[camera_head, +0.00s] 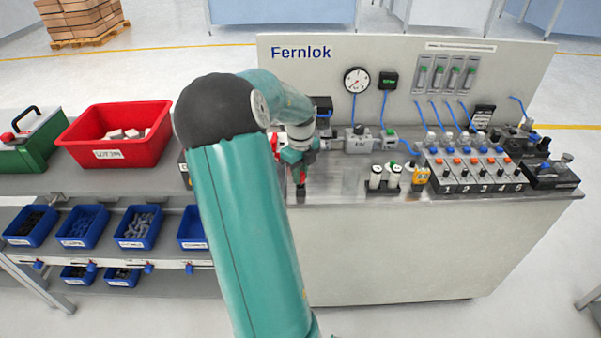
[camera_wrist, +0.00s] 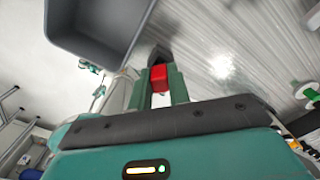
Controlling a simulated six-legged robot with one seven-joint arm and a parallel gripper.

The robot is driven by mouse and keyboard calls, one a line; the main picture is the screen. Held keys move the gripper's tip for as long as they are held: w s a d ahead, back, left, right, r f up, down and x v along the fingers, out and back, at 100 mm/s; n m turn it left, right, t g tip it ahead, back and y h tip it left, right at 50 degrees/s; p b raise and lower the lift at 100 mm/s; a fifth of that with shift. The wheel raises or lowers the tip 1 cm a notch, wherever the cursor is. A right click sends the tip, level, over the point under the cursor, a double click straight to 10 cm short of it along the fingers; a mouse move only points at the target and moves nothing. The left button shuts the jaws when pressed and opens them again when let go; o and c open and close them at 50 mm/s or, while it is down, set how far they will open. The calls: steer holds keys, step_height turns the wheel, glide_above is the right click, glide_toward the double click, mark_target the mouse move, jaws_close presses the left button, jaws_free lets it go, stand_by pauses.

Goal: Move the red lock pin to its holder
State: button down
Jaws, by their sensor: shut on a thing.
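The red lock pin (camera_wrist: 159,77) shows as a small red block between the two green fingers of my gripper (camera_wrist: 160,88) in the wrist view. The gripper is shut on it. In the head view, my gripper (camera_head: 299,160) is over the front left part of the metal workbench (camera_head: 340,186), left of the white cylinders. A small red part and a dark tip show under it there. Whether the pin touches the bench I cannot tell. I cannot clearly make out the pin's holder; my arm hides part of the bench's left end.
A red bin (camera_head: 120,150) and a green case (camera_head: 32,143) stand on the shelf at left, above several blue bins (camera_head: 138,227). A grey bin (camera_wrist: 95,45) is near the gripper in the wrist view.

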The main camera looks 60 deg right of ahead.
steer(key=shift+f, duration=0.95)
stand_by(0.3)
steer(key=c, duration=1.2)
jaws_free()
steer(key=shift+c, duration=0.2)
step_height(320, 180, up, 9)
